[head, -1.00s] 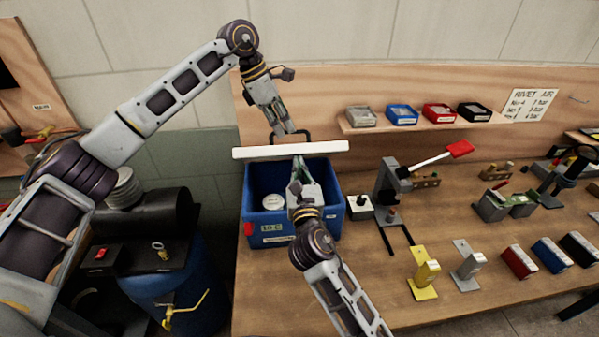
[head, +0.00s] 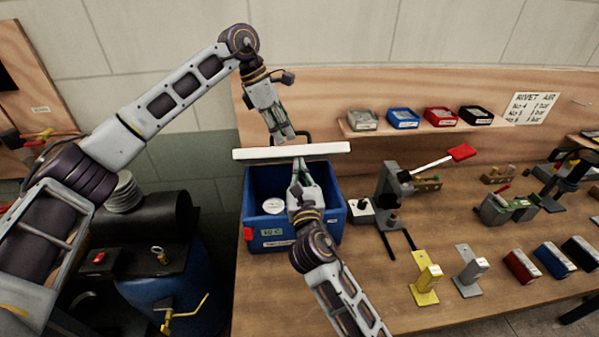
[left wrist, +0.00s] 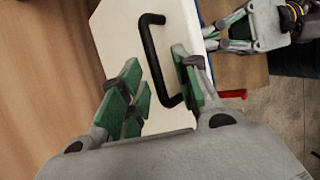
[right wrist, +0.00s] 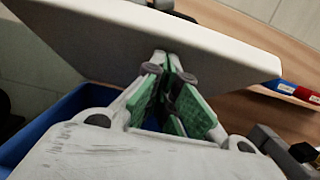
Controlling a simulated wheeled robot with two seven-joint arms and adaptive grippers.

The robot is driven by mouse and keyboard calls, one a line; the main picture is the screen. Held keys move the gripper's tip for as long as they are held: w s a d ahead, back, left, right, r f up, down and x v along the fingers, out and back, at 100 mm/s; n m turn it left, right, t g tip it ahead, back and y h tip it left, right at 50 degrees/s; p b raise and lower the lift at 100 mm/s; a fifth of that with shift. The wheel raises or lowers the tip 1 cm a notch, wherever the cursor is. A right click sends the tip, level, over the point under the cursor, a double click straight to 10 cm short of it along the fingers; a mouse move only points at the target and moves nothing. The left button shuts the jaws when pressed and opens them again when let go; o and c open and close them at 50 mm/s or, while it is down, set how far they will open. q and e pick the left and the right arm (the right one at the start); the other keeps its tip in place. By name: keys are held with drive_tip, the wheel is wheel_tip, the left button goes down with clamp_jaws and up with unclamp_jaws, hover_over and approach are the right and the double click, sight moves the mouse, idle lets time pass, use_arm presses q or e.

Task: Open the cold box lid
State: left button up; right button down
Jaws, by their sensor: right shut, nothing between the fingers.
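The cold box (head: 290,236) is a blue open-topped bin on the bench. Its white lid (head: 250,153) stands raised, edge-on in the head view, above the box's rear. A black handle (left wrist: 152,60) is on the lid's outer face. My left gripper (head: 284,139) is behind the lid, its fingers (left wrist: 160,92) apart on either side of the handle; I cannot tell if they touch it. My right gripper (head: 298,163) is over the box opening, shut and empty, its fingertips (right wrist: 168,60) at the lid's inner face; contact is unclear.
A round white-topped can (head: 273,205) is inside the box. A small white block (head: 360,210) and a lever press (head: 390,190) stand close to its right. Coloured bins (head: 403,117) sit on the rear shelf. A blue tank (head: 180,285) is at left.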

use_arm(q)
drive_tip(key=v, duration=1.1)
drive_tip(key=shift+a, duration=0.1)
